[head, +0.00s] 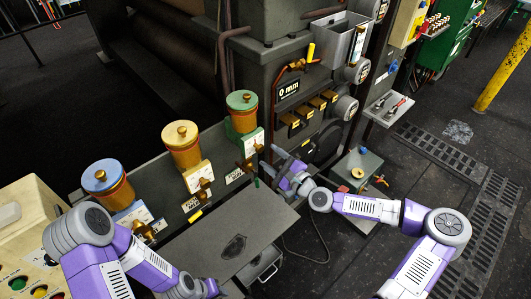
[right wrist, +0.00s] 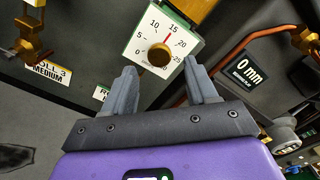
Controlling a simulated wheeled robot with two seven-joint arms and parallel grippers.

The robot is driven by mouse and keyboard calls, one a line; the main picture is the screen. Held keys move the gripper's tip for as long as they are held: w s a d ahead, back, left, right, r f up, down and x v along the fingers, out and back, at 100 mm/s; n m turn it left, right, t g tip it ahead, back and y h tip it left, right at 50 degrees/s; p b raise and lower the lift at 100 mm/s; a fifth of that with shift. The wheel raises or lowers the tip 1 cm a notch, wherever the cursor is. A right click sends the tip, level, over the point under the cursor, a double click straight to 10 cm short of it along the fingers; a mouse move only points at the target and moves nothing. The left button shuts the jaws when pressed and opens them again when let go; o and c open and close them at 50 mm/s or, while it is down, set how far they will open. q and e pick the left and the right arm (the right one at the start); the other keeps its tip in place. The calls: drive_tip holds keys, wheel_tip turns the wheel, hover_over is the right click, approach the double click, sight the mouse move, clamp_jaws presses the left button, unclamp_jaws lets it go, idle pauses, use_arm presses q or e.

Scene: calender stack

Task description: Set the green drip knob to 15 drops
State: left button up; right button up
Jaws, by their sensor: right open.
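The green drip pot (head: 242,112) stands at the right end of the row of pots. Its white dial plate (head: 254,141) faces my right gripper (head: 268,163). In the right wrist view, the green-edged dial (right wrist: 143,40) carries a brass drip knob (right wrist: 159,55) at its centre, and a red pointer (right wrist: 166,39) points close to the 15 mark. My right gripper (right wrist: 159,88) is open and empty, its fingers apart below and on either side of the knob, not gripping it. My left arm ends at the bottom edge of the head view; its fingers cannot be made out.
An orange pot (head: 182,145) and a blue pot (head: 106,182) stand to the left with similar dials. A dark grey plate (head: 215,240) lies in front. A "0 mm" display (head: 289,89) and brass blocks (head: 305,118) are right of the green pot. A grey-green box (head: 357,170) stands near my right arm.

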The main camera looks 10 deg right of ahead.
drive_tip(key=shift+v, duration=1.8)
